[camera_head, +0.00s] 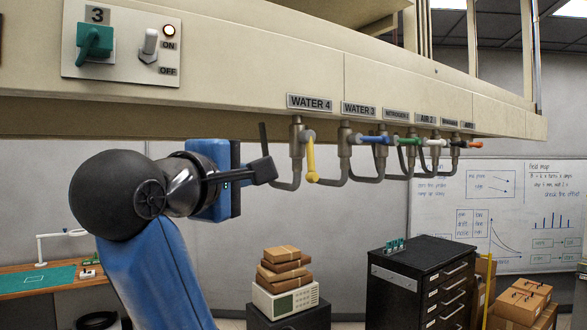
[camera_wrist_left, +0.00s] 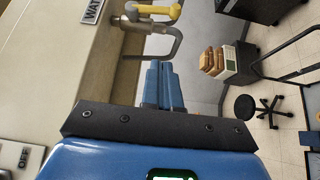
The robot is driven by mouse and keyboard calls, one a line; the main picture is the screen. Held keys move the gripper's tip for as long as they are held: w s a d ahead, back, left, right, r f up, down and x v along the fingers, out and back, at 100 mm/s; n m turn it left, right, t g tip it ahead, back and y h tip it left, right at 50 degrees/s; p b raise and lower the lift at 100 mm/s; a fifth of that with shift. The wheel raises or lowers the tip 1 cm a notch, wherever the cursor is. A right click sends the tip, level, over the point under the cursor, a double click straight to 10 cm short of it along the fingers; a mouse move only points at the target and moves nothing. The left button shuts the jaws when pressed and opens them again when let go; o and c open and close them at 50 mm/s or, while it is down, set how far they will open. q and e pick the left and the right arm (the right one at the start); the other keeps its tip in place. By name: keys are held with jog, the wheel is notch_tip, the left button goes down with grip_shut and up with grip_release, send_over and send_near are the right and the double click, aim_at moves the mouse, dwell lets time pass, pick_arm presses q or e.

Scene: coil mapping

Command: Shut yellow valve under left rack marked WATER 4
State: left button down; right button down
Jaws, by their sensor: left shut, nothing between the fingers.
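The yellow valve handle (camera_head: 311,160) hangs downward from its grey pipe fitting (camera_head: 297,137) under the rack, below the WATER 4 label (camera_head: 310,103). In the left wrist view the yellow handle (camera_wrist_left: 158,11) lies at the top, beyond the fingertips. My left gripper (camera_head: 264,168) is just left of the valve at about handle height, with a visible gap to the yellow handle. Its blue fingers (camera_wrist_left: 161,84) are together and empty in the wrist view. My right gripper is in neither view.
Curved grey pipes and valves with blue (camera_head: 374,139), green (camera_head: 410,141), white and orange handles continue to the right. The beige rack edge (camera_head: 200,112) runs above my arm. A black cabinet (camera_head: 415,285) and stacked boxes (camera_head: 285,262) stand below, farther back.

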pick_arm(q)
jog(key=p, duration=0.6)
send_near(310, 156)
jog(key=w+a+f, duration=0.2)
jog(key=w, duration=0.3)
jog(key=w+d+p, duration=0.1)
jog(key=d, duration=0.2)
jog(key=shift+w+p, duration=0.35)
jog(key=shift+p, duration=0.05)
jog(key=shift+s, duration=0.1)
